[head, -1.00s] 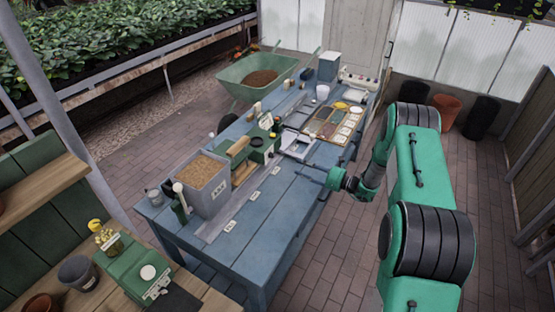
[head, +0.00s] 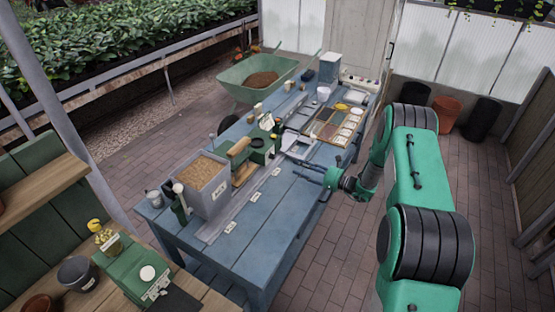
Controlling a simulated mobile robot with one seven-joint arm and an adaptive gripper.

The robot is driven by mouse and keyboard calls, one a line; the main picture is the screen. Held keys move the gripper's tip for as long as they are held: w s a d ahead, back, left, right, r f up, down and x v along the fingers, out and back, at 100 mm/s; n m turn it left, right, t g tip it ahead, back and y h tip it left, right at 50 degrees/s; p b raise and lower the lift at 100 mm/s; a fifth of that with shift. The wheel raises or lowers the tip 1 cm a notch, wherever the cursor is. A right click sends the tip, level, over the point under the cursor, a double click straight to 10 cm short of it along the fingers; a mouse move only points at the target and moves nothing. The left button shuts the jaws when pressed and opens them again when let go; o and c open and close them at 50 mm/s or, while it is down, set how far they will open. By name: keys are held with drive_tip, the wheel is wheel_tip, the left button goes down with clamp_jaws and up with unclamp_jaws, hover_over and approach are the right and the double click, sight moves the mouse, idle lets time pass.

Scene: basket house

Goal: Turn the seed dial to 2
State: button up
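My gripper (head: 313,172) is over the right edge of the blue bench, with its dark fingers pointing left. They look spread apart, with nothing seen between them. A green machine (head: 262,147) with a wooden handle stands on the bench, to the left of my gripper and apart from it. Another green box (head: 128,268) with a round white disc (head: 147,273) and a white label is on the wooden shelf at lower left. The markings are too small to read, so I cannot tell which part is the seed dial or its setting.
The blue bench (head: 262,228) carries a grey bin of grain-like material (head: 207,192), a framed tray (head: 318,124) and several small items. A green wheelbarrow (head: 240,73) stands behind it. Brick floor (head: 340,255) is free right of the bench.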

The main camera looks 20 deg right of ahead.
sight(274, 157)
drive_tip(key=b+x, duration=0.1)
drive_tip(key=x, duration=1.1)
drive_tip(key=shift+f, duration=0.1)
drive_tip(key=shift+d, duration=0.1)
clamp_jaws()
